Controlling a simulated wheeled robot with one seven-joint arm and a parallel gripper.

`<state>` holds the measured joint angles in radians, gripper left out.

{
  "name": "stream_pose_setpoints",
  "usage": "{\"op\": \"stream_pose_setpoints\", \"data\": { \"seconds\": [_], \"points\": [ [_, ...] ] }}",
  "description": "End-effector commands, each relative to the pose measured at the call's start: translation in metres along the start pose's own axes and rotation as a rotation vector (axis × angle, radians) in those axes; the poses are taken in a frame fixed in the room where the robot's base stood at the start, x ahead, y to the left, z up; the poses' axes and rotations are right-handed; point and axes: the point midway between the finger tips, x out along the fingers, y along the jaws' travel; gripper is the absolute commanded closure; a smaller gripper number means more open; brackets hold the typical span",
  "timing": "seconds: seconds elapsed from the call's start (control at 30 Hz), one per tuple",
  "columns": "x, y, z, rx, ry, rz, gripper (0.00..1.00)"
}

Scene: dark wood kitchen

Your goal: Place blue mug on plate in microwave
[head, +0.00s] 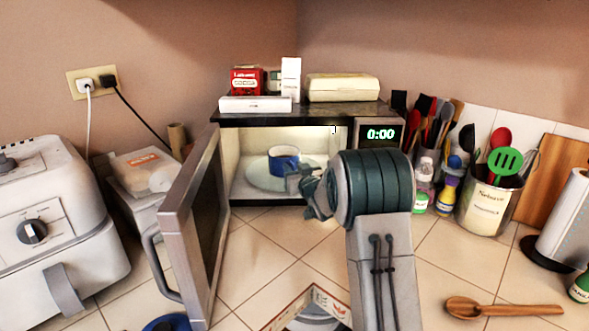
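The blue mug (283,162) with a pale inside and rim is inside the microwave (240,119), at or just above the plate (258,181). I cannot tell whether it rests on the plate. The pale round plate lies on the microwave floor. The microwave door (193,222) stands wide open to the left. My gripper (294,178) reaches into the cavity from the front right and is right at the mug's right side. Its fingertips are small and partly hidden, so whether they are shut on the mug is unclear.
A white air fryer (45,225) stands at the left. Boxes sit on top of the microwave. Utensil holders (487,205), bottles and a paper towel roll (566,225) stand at the right. A wooden spoon (500,308) lies at the front right. Tiled counter before the microwave is partly clear.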

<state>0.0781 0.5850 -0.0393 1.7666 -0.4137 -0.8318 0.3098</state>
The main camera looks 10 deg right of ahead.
Motion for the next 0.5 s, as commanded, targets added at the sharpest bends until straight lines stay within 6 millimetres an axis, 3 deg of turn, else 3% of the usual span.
{"op": "stream_pose_setpoints", "data": {
  "seconds": [0.2, 0.5],
  "points": [
    [-0.001, 0.0, -0.005, 0.0, -0.001, 0.0, 0.68],
    [-0.052, 0.001, -0.002, 0.0, 0.0, 0.002, 0.68]
  ]
}}
